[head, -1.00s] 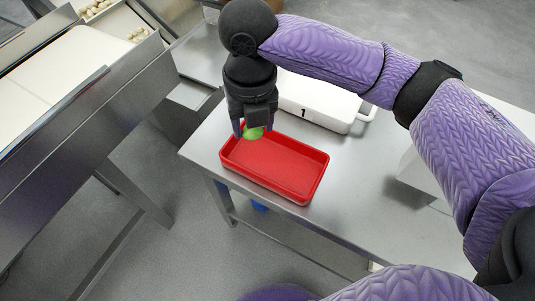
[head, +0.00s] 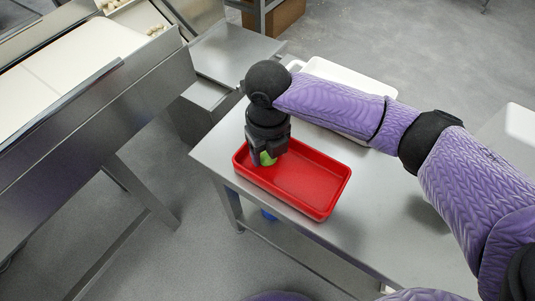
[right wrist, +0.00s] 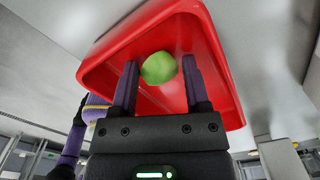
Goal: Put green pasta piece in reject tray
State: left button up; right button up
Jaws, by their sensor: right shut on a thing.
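The green pasta piece (head: 267,159) is between the fingertips of my right gripper (head: 266,160), which is shut on it. It also shows in the right wrist view (right wrist: 159,68), round and bright green between the two fingers (right wrist: 158,80). The red reject tray (head: 318,185) lies on the steel table. The gripper points down over the tray's left part, with the piece low at the tray. I cannot tell whether the piece touches the tray floor. The rest of the tray looks empty. My left gripper is not in view.
The steel table (head: 215,153) has bare surface around the tray. A white container (head: 350,75) stands behind my right arm. A conveyor (head: 80,50) with several pale pasta pieces at its far end runs along the left, with a floor gap between.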

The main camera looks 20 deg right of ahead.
jog(key=shift+f, duration=0.1)
jog(key=o, duration=1.2)
pick_arm(q)
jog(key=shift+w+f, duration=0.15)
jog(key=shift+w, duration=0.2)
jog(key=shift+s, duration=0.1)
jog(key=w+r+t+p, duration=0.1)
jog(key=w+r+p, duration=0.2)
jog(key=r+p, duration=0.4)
jog(key=shift+p, duration=0.65)
pick_arm(e)
jog(key=shift+r, duration=6.1)
